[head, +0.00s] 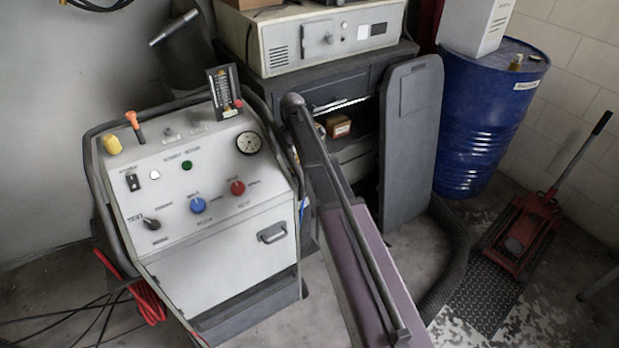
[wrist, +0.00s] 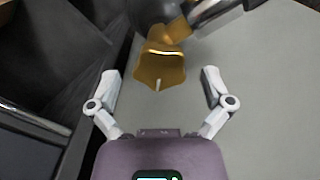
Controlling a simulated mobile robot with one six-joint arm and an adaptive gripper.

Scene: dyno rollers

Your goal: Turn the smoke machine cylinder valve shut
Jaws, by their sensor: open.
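In the wrist view a brass-coloured, lobed valve handle (wrist: 162,66) sits at the top middle, with a metal fitting (wrist: 212,12) at its upper right. Behind it is a dark rounded body (wrist: 140,12), cut off by the top edge; I cannot tell if it is the cylinder. My gripper (wrist: 159,72) is open, its two fingers apart on either side of the handle. No contact shows. In the head view my arm reaches up the middle, and I cannot make out the gripper fingers or the brass handle there.
A grey control console (head: 215,225) with knobs and a gauge stands left in the head view. A dark cabinet (head: 350,75) carries a beige unit (head: 318,40). A blue drum (head: 485,120) and a red floor jack (head: 522,232) are right. A dark hose (head: 452,265) lies on the floor.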

